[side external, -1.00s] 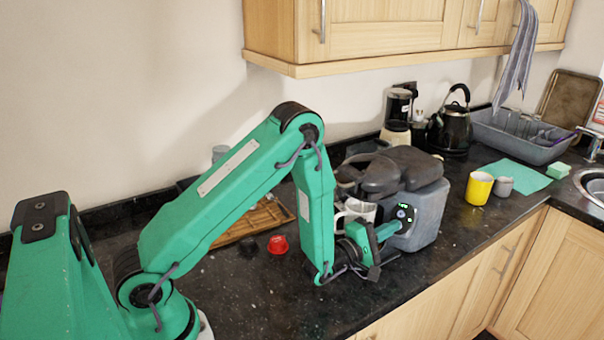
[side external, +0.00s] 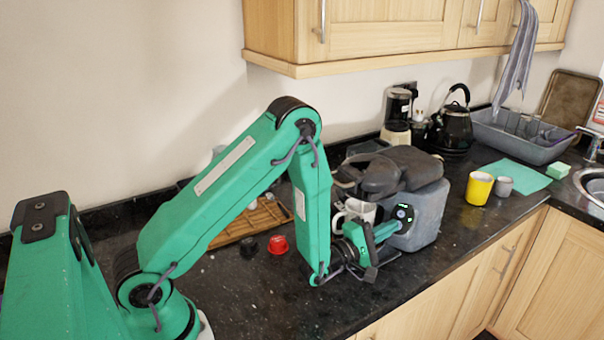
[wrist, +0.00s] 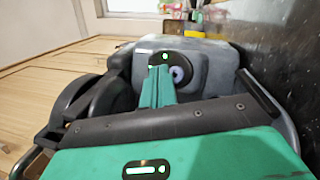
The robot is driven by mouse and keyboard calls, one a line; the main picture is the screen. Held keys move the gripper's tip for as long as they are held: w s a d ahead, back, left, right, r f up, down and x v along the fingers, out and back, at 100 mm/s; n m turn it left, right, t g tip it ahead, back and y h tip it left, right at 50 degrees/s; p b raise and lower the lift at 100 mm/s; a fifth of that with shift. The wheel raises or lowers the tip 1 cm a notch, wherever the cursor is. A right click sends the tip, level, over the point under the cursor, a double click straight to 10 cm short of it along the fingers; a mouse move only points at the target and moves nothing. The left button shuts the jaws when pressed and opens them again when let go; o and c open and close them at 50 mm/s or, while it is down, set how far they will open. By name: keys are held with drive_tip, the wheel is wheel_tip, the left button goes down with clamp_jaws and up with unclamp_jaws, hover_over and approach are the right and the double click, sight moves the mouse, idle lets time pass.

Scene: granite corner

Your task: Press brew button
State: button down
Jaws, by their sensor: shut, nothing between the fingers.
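The coffee machine (side external: 428,215) has a grey body and a black top, and stands on the dark granite counter. Its front panel carries green lights and a round pale-ringed button (wrist: 179,74), just right of my fingertips in the wrist view. My gripper (side external: 396,227) is shut and empty, its green fingers pointing at the panel. In the wrist view the fingertips (wrist: 159,72) are very close to the panel and left of the ring. I cannot tell whether they touch it. A white mug (side external: 360,210) stands by the machine's front, partly hidden by my arm.
A red pod (side external: 278,245) and a dark pod (side external: 249,247) lie on the counter beside a wooden slatted tray (side external: 245,222). A yellow cup (side external: 479,188) and a grey cup (side external: 503,186) stand right of the machine. A black kettle (side external: 455,128) is behind.

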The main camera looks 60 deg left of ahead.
drive_tip(key=shift+m+h, duration=0.3)
drive_tip(key=shift+h, duration=0.1)
drive_tip(key=shift+s+d+r, duration=0.25)
drive_tip(key=shift+s+r, duration=0.15)
drive_tip(key=shift+s, duration=0.3)
drive_tip(key=shift+s+d+r, duration=0.3)
drive_tip(key=shift+s+r, duration=0.15)
drive_tip(key=shift+s, duration=0.2)
drive_tip(key=shift+s+d+r, duration=0.25)
drive_tip(key=shift+s+r, duration=0.15)
drive_tip(key=shift+s, duration=0.3)
